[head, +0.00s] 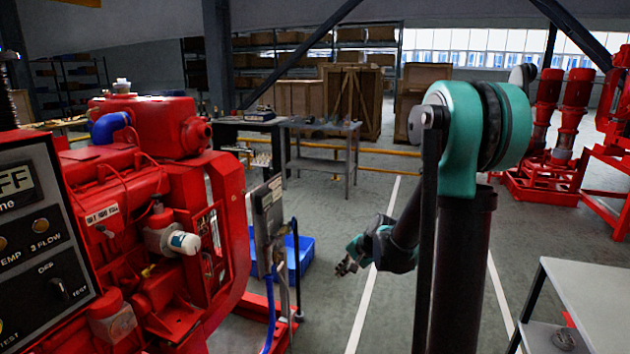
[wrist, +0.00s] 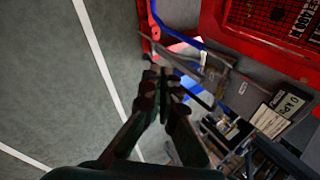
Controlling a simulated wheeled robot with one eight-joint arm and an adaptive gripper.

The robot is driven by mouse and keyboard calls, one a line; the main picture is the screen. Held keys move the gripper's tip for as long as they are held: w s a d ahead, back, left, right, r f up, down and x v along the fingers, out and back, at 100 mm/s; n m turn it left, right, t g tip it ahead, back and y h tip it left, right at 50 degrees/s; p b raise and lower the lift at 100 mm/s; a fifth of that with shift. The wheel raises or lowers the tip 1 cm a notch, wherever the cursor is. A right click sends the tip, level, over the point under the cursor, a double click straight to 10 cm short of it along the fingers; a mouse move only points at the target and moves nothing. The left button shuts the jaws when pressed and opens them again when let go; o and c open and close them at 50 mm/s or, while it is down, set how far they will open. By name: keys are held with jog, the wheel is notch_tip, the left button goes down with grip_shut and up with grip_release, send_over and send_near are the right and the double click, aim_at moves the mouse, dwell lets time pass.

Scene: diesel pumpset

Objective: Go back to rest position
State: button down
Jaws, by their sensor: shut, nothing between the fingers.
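My gripper (head: 345,266) hangs low at the end of my teal and black arm, over the grey floor right of the red diesel pumpset (head: 150,200). In the wrist view my gripper (wrist: 162,75) points away from the camera with its fingertips together, and no object shows between them. In the head view it is apart from the pumpset and from the blue bin (head: 302,250). Part of the red pumpset (wrist: 270,30) also shows at the upper right of the wrist view.
A control panel (head: 40,235) with a display and knobs stands at the near left. A grey table (head: 590,290) is at the lower right. Workbenches (head: 325,165), crates (head: 352,95) and shelves stand behind. Red pumps (head: 560,130) are at the far right. Floor with white lines is open around my arm.

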jog(key=s+d+n+h, duration=0.2)
jog(key=s+d, duration=0.3)
jog(key=s, duration=0.6)
jog(key=s+d+f+n+h, duration=0.1)
jog(key=s+d+n, duration=0.4)
jog(key=s, duration=0.7)
jog(key=shift+d+n+h, duration=0.2)
jog(key=shift+n+h, duration=0.1)
jog(key=shift+h, duration=0.6)
jog(key=shift+s, duration=0.1)
